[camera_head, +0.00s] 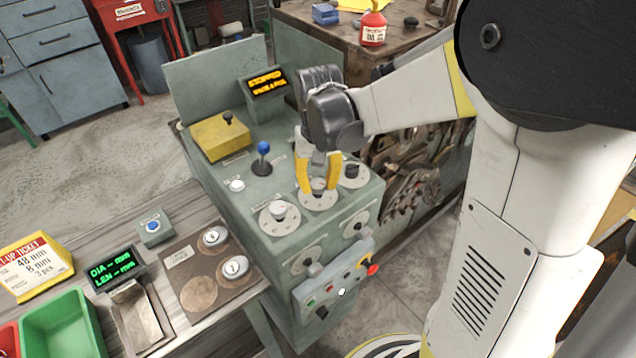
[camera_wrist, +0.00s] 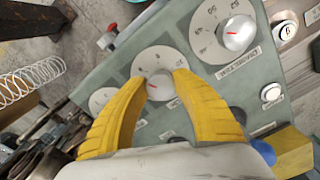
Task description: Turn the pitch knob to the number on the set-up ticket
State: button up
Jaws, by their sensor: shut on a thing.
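The set-up ticket (camera_head: 35,265) on its yellow stand at the left reads 48 mm, 8 mm and 3 pcs. My gripper (camera_head: 318,187) reaches down to the middle of three dials on the coiler's sloping top, its yellow fingers shut on that dial's knob (camera_head: 318,184). The wrist view also shows this knob (camera_wrist: 160,86) between the fingertips, with a red pointer line on it. Its white dial plate (camera_wrist: 150,62) carries numbers too small to read surely. The fingers hide part of the plate, and I cannot read its label.
A larger diameter dial (camera_wrist: 236,32) sits beside the held one; another dark knob (camera_head: 352,170) stands on the other side. A blue-topped lever (camera_head: 263,158) and a front button panel (camera_head: 335,285) are close by. The coiler's screen (camera_head: 267,84) reads STOPPED.

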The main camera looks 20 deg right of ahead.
dwell(0.4)
jog(key=o, duration=1.2)
notch_tip(320, 180, up, 12)
jog(key=shift+r, duration=0.1)
jog(key=n+t+b, duration=0.1)
jog(key=t+b, duration=0.2)
jog(key=t, duration=0.1)
send_near(318, 184)
jog(key=s, duration=0.4)
jog(key=s+f+t, duration=0.1)
jog(key=s+f+t+b, duration=0.1)
jog(key=s, duration=0.1)
jog(key=s+f+t, duration=0.1)
jog(key=s, duration=0.1)
jog(key=shift+f+n, duration=0.35)
jog(key=shift+n, duration=0.05)
